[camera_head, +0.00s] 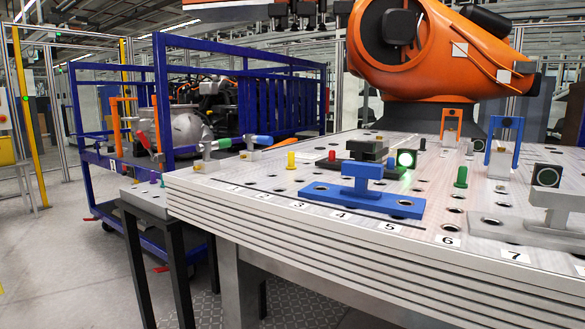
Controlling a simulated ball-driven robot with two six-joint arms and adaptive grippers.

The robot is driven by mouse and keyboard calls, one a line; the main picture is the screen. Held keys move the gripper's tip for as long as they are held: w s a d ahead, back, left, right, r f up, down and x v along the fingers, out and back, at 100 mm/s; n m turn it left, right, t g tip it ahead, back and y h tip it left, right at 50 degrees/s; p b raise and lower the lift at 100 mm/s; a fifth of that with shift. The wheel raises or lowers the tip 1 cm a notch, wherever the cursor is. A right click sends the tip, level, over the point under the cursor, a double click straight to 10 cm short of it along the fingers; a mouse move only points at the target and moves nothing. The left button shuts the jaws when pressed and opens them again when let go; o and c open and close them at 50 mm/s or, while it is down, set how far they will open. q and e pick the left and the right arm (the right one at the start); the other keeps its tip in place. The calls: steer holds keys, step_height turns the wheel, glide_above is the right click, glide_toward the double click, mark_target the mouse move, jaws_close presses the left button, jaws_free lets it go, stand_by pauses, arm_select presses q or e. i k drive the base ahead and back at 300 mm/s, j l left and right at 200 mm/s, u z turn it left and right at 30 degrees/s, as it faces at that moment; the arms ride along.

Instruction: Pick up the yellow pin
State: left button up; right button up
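The yellow pin (291,160) stands upright on the perforated metal worktable (236,187), left of the blue fixture. It is small in the picture, and nothing covers it. Neither of my grippers shows in the head view, so their distance from the pin cannot be seen.
A blue fixture (376,201) stands near the front edge, with a green pin (461,177) to its right. A grey fixture (553,208) is at the far right. A large orange robot arm (440,45) stands behind. A blue cart (163,110) is at left.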

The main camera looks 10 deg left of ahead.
mark_target(291, 166)
steer(key=i+j+z, duration=0.4)
steer(key=i+j, duration=0.6)
steer(key=i, duration=0.1)
